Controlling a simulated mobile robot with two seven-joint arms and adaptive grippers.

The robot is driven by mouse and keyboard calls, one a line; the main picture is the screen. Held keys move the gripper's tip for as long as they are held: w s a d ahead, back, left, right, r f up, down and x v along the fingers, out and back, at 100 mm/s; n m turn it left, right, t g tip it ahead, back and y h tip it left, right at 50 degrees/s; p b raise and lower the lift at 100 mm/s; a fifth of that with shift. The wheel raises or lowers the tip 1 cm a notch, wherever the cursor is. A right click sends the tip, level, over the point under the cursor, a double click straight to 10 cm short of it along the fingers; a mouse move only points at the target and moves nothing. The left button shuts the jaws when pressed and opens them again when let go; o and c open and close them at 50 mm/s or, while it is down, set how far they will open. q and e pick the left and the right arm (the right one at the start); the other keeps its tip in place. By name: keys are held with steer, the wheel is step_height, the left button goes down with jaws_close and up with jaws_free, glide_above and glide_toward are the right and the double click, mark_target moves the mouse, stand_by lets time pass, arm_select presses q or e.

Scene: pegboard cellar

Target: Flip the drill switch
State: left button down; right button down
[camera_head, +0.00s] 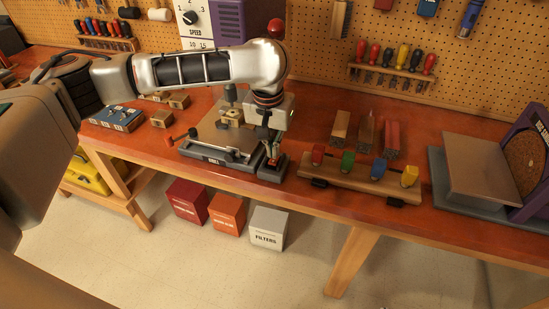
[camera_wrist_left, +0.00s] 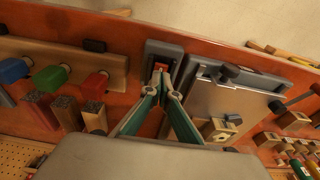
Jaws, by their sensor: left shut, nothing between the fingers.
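The drill press has a purple head (camera_head: 222,22) with a speed dial, and a grey base (camera_head: 212,156) below. Its switch box (camera_head: 271,173) is a small dark grey box at the right of the base. In the left wrist view the switch box (camera_wrist_left: 163,47) shows an orange-red switch (camera_wrist_left: 162,61) in its recess. My left gripper (camera_head: 272,154) is shut and empty, pointing down over the box. In the left wrist view its fingertips (camera_wrist_left: 161,70) meet at the switch. I cannot tell whether they touch it or which way it is set. My right gripper is not in view.
A wooden rack (camera_head: 345,180) with coloured handles stands right of the switch box. A sander (camera_head: 480,165) is at the far right. Wooden blocks (camera_head: 161,119) and a blue box (camera_head: 117,118) lie to the left. A pegboard (camera_head: 310,40) with tools stands behind.

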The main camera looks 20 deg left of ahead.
mark_target(273, 161)
arm_select(q)
steer(key=shift+f, duration=0.55)
steer(key=shift+f, duration=0.6)
stand_by(0.5)
steer(key=shift+r, duration=3.55)
